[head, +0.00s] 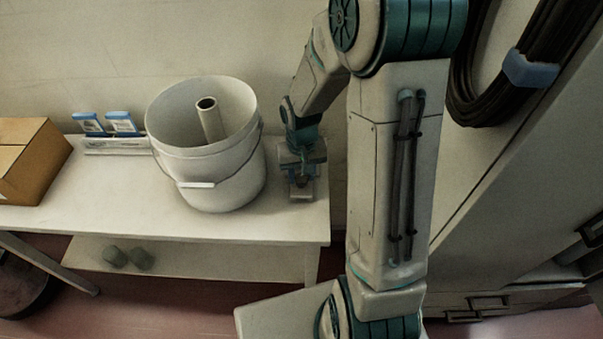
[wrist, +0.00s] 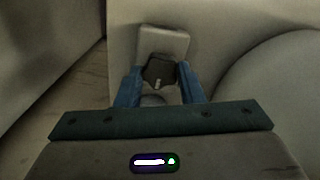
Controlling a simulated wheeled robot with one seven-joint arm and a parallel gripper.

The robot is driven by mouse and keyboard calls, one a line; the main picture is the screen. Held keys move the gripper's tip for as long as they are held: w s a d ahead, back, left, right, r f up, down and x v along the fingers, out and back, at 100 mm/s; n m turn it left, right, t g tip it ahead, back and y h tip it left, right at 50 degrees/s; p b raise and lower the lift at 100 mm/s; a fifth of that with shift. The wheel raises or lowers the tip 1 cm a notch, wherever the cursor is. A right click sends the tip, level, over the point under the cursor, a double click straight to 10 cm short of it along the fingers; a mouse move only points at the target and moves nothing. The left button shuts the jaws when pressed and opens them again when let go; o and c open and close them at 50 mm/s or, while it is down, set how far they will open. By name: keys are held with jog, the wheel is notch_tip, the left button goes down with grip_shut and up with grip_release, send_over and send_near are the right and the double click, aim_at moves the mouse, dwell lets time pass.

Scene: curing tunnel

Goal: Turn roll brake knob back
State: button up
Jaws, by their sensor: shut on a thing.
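The dark knob (wrist: 158,70) sits between the two blue fingers of my gripper (wrist: 160,76) in the wrist view, with a small pale mark on its face. My gripper is shut on it. Behind the knob is a light grey block (wrist: 165,41) standing on the pale table top. In the head view my gripper (head: 301,172) reaches down at the right end of the table, just right of the white bucket, and the knob is hidden there behind the gripper.
The white bucket (head: 216,171) with a tube (head: 208,119) inside stands close to the left of my gripper on the table (head: 110,190). A cardboard box (head: 32,160) and blue-white packs (head: 106,123) lie farther left. A cable coil (head: 468,95) hangs at the right.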

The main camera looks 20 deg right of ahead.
aim_at(302, 177)
jog(key=m+b, duration=0.2)
jog(key=m, duration=0.1)
jog(key=shift+f+m, duration=0.1)
jog(key=shift+m, duration=0.3)
jog(key=m+b, duration=0.1)
jog(key=m, duration=0.3)
jog(key=shift+m, duration=0.3)
jog(key=m, duration=0.4)
jog(key=shift+r+m, duration=0.2)
jog(key=shift+m, duration=0.1)
jog(key=shift+m+p, duration=0.95)
jog(key=shift+m, duration=1.15)
jog(key=o, duration=1)
jog(key=shift+f, duration=0.1)
notch_tip(302, 177, up, 14)
jog(key=shift+f+p, duration=0.1)
jog(key=shift+p, duration=0.3)
